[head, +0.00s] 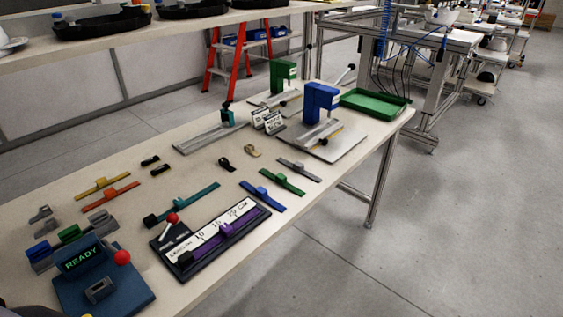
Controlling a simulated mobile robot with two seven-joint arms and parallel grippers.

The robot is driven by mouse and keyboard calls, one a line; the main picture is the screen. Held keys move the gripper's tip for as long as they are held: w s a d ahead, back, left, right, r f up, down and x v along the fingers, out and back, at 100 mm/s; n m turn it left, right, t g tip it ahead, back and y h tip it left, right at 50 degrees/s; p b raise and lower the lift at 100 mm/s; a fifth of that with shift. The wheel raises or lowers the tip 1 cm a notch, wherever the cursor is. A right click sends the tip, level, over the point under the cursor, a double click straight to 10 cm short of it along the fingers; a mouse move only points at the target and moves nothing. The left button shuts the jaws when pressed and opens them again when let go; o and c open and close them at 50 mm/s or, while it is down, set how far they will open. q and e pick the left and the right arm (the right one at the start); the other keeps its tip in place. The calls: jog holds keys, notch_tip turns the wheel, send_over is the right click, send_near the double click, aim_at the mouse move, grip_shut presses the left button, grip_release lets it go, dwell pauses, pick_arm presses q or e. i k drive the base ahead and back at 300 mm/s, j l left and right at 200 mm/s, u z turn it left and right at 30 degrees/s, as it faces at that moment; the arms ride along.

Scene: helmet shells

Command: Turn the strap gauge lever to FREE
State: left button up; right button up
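The strap gauge (258,209) is a dark board with a white scale strip, lying near the table's front edge. A purple strap (213,238) with a buckle lies along it. Its lever (167,228) is at the gauge's far left corner: a pale arm with a red ball (172,218), tilted up and to the right. Small lettering is beside the lever, too small to read, so I cannot tell which position it points to. Neither of my grippers is in view.
A blue READY console (128,287) with another red ball stands left of the gauge. Coloured straps, including a teal one (195,197), lie around it. Green (283,75) and blue (322,101) stands and a green tray (374,102) are at the far end.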

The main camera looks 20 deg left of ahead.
aim_at(171, 219)
jog(key=u, duration=1.45)
